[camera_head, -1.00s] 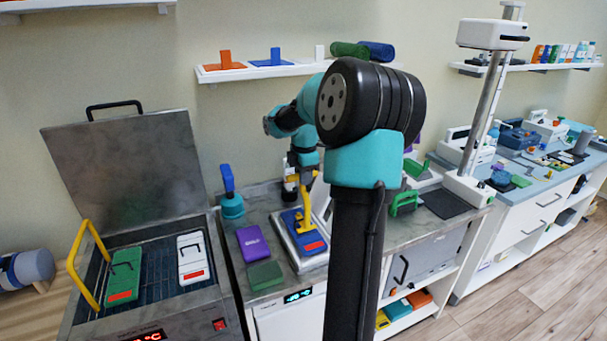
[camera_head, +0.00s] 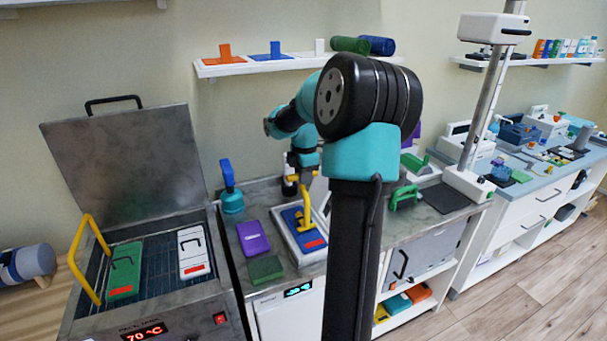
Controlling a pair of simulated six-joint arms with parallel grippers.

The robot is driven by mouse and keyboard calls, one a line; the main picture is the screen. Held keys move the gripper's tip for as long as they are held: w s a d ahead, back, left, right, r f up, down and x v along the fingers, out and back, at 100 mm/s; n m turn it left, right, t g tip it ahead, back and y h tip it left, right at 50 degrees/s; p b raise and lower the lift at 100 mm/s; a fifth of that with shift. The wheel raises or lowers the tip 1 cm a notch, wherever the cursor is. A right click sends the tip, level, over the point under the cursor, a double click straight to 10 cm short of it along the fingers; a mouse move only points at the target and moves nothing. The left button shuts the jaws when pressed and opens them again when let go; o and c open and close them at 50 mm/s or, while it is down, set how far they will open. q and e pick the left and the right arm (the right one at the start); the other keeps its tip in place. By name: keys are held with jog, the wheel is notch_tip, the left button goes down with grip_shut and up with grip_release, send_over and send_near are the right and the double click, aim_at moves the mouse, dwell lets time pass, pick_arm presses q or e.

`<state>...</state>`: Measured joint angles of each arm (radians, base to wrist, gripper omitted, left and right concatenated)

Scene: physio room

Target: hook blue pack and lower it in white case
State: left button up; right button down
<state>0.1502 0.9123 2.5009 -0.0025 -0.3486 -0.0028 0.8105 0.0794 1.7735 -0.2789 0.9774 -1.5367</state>
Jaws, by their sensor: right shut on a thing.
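The blue pack (camera_head: 291,218) has a red label and lies at or just above a shallow white-rimmed case (camera_head: 307,261) on the counter. I cannot tell whether it touches the bottom. My right gripper (camera_head: 291,183) is small and partly hidden by its own arm, above the pack's far end. It is shut on a yellow hook tool (camera_head: 305,207). The tool's lower end reaches down to the pack; whether it is hooked in the pack's handle is too small to tell. My left gripper is out of view.
A purple pack (camera_head: 253,238) and a dark green block (camera_head: 265,269) lie left of the case. A blue-handled teal tool (camera_head: 230,190) stands behind them. The open steel heating tank (camera_head: 150,312) holds a green pack (camera_head: 125,272) and a white pack (camera_head: 191,247).

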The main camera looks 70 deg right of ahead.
jog(key=shift+f, duration=0.65)
jog(key=shift+a, duration=0.1)
dwell(0.7)
jog(key=s+a, duration=0.5)
jog(key=shift+s, duration=0.25)
dwell(1.6)
dwell(0.4)
notch_tip(320, 180, up, 11)
dwell(1.5)
jog(key=shift+w+d, duration=0.1)
